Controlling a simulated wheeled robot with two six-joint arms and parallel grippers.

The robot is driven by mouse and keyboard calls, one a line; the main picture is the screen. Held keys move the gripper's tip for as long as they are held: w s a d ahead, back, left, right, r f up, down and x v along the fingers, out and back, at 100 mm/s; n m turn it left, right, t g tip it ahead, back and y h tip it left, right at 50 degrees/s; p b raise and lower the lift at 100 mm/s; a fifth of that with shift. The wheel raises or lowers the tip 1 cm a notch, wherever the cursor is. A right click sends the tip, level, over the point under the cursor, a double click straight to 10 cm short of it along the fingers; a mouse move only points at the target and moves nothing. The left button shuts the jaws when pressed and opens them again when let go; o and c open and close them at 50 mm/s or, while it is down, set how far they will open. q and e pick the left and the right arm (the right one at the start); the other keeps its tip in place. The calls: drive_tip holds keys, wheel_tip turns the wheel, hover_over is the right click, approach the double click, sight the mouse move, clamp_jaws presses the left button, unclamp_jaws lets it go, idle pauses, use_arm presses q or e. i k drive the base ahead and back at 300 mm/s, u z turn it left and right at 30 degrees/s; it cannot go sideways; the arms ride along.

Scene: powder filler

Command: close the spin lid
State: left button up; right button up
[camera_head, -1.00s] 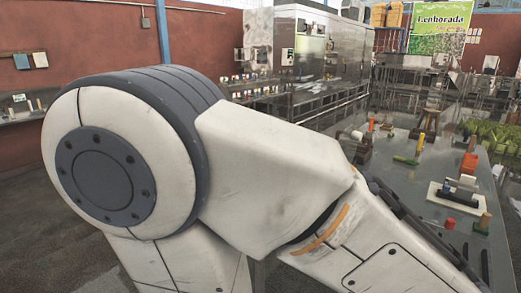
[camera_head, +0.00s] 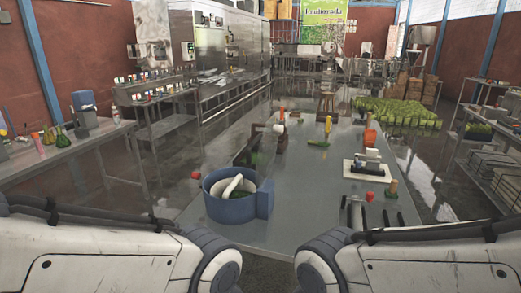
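A round blue-grey vessel (camera_head: 222,212) stands near the front left of the grey table, with a box-like blue part on its right side. Its top looks open. A white curved piece (camera_head: 233,186) shows inside it, above something dark green. I cannot tell whether the white piece belongs to the spin lid, and I make out no separate lid. My two arms show only as white links at the bottom left and bottom right. Both of my grippers are out of view.
The table (camera_head: 300,205) also bears a white block with a dark part (camera_head: 368,170), a green-and-yellow tool (camera_head: 322,138), red-topped items and dark upright rods (camera_head: 385,218) at the front right. A side bench (camera_head: 75,148) stands left. The table's middle is fairly clear.

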sight(278, 129)
drive_tip(key=i, duration=1.5)
drive_tip(key=k, duration=1.1)
drive_tip(key=z, duration=0.8)
drive_tip(key=i, duration=0.9)
drive_tip(key=u, duration=0.35)
